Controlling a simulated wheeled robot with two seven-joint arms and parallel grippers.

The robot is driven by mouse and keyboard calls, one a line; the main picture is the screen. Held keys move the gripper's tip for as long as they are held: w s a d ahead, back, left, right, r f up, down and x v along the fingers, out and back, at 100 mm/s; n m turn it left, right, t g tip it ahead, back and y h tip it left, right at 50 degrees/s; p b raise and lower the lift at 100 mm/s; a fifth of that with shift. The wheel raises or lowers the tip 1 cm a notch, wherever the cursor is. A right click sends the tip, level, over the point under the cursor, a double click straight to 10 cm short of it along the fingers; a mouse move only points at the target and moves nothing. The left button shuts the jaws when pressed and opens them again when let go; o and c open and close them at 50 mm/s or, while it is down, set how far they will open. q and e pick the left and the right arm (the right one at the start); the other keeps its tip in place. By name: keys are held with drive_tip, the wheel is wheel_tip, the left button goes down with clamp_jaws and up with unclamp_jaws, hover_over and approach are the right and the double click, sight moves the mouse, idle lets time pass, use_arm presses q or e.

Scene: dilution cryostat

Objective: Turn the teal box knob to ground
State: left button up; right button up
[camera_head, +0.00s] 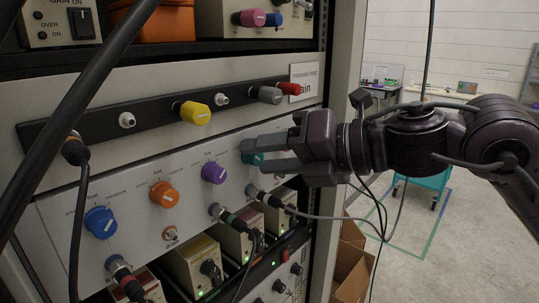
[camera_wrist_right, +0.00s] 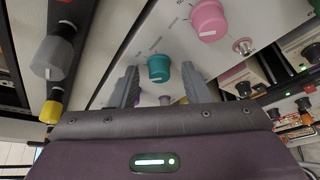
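The teal knob (camera_wrist_right: 158,68) sits on the pale box panel in the right wrist view, with small printed labels around it and a white mark on its face. In the head view only a little of the teal knob (camera_head: 259,158) shows, the rest hidden by my fingers. My right gripper (camera_head: 250,155) reaches in from the right with its fingers around the knob's sides. In the wrist view the gripper's fingers (camera_wrist_right: 162,88) stand apart on either side of the knob, with visible gaps. Which label the mark points to is too small to read. My left gripper is not in view.
On the same panel are a purple knob (camera_head: 214,172), an orange knob (camera_head: 164,194), a blue knob (camera_head: 100,222) and a pink knob (camera_wrist_right: 208,22). A yellow knob (camera_head: 195,112) is above. Cables hang below and at the left. Open floor lies right of the rack.

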drive_tip(key=b+v, duration=0.3)
drive_tip(key=v, duration=0.4)
drive_tip(key=shift+s+d, duration=0.15)
drive_tip(key=shift+d, duration=0.2)
drive_tip(key=shift+d+r, duration=0.1)
